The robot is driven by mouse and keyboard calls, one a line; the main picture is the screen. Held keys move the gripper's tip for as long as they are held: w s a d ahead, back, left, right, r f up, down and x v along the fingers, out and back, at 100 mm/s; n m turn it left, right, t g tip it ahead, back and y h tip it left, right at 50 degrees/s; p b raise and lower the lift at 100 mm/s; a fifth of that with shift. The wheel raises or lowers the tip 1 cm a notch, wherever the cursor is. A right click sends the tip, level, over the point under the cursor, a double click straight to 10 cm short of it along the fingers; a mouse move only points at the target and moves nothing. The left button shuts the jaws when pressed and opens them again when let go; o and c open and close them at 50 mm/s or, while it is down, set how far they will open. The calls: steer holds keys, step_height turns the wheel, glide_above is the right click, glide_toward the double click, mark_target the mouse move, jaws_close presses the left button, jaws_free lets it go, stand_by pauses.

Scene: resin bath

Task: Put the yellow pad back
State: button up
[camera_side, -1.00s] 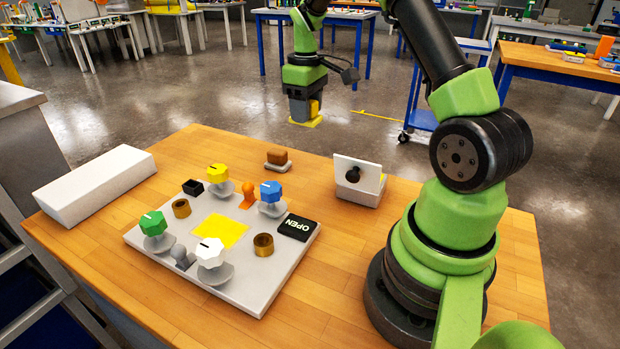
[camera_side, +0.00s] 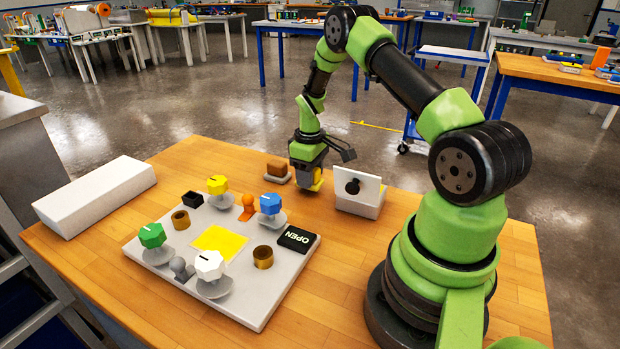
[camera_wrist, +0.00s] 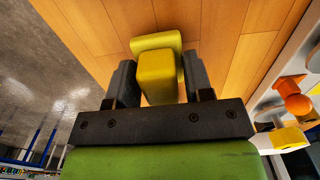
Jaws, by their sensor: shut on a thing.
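The yellow pad (camera_wrist: 157,70) is a flat yellow plate with a block-shaped grip on top. My gripper (camera_wrist: 157,82) is shut on the grip, with one dark jaw on each side. In the side view the pad (camera_side: 317,181) shows as a small yellow patch under my gripper (camera_side: 312,178). It is at the far side of the wooden table, between the brown block and the white box. I cannot tell whether the pad touches the wood. A flat yellow square (camera_side: 219,242) lies in the middle of the pale board (camera_side: 262,303).
Green (camera_side: 152,235), white (camera_side: 209,264), yellow (camera_side: 218,185) and blue (camera_side: 270,204) knobs stand on the board. The brown block (camera_side: 277,167) and the white box (camera_side: 358,206) with a black mark flank my gripper. A long white block (camera_side: 95,195) lies at left.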

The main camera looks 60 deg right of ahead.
steer(key=shift+f, duration=0.65)
steer(key=shift+f, duration=0.2)
steer(key=o, duration=0.9)
steer(key=shift+r, duration=0.15)
